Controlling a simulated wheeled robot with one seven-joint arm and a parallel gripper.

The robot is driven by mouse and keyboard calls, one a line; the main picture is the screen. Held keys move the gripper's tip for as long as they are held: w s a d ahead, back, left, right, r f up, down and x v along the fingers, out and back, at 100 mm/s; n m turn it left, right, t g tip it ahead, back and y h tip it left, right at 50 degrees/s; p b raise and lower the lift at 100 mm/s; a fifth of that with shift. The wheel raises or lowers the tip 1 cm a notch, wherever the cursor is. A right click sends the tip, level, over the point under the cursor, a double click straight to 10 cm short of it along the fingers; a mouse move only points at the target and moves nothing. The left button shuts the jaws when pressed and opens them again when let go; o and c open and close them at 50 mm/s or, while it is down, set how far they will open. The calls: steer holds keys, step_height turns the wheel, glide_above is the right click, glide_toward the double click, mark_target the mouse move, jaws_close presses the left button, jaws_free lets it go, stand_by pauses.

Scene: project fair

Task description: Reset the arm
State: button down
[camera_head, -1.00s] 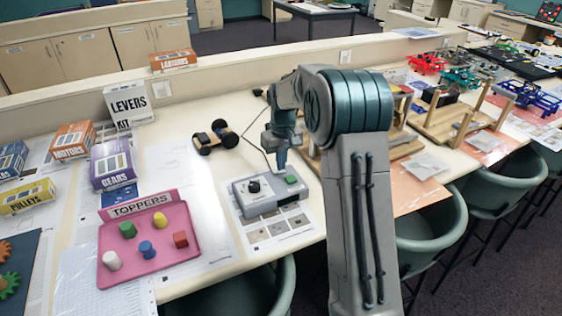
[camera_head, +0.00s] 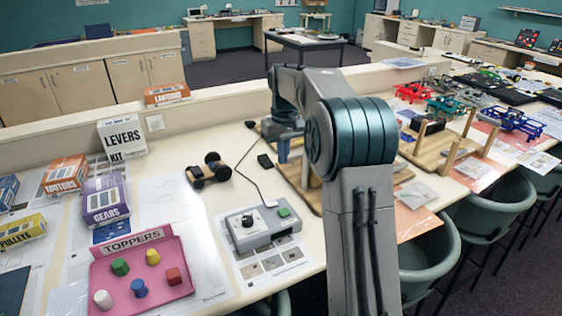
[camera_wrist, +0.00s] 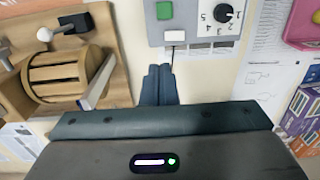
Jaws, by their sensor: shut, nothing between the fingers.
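My arm (camera_head: 350,135) rises in front of the table in the head view and reaches over it. My gripper (camera_head: 283,152) points down above the table, behind the grey control box (camera_head: 262,226) and apart from it. In the wrist view my gripper (camera_wrist: 158,84) has its two fingers together with nothing between them. The control box (camera_wrist: 190,30) lies beyond the fingertips there.
A wooden stand with a drum (camera_wrist: 62,82) is close to my gripper on the left in the wrist view. A pink toppers tray (camera_head: 190,290), a small wheeled cart (camera_head: 208,170) and kit boxes (camera_head: 122,138) stand at the left. Wooden models (camera_head: 440,145) stand at the right.

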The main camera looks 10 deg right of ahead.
steer(key=s+a+r+m+t, duration=0.1)
steer(key=s, duration=1.1)
steer(key=s+a+r+m+t, duration=0.1)
steer(key=s+a+r, duration=0.1)
steer(key=s, duration=1)
steer(key=s+f+t, duration=0.1)
steer(key=s+f, duration=0.3)
steer(key=s, duration=0.5)
steer(key=shift+f, duration=0.35)
steer(key=c, duration=1.6)
jaws_free()
steer(key=shift+s+f+m, duration=0.25)
steer(key=shift+s+m, duration=0.05)
steer(key=shift+s, duration=0.05)
steer(key=w+r+m, duration=0.3)
steer(key=w+r, duration=0.1)
steer(key=w, duration=0.3)
steer(key=m+g+y+p, duration=0.2)
steer(key=m+g+y, duration=0.2)
steer(key=m, duration=0.8)
glide_above(273, 203)
steer(key=w+d, duration=0.1)
steer(key=d, duration=0.5)
step_height(273, 203, down, 4)
steer(key=p+x, duration=0.1)
steer(key=x, duration=0.6)
steer(key=p+x, duration=0.1)
steer(key=x, duration=0.5)
steer(key=shift+w+a+f, duration=0.15)
steer(key=shift+f, duration=0.2)
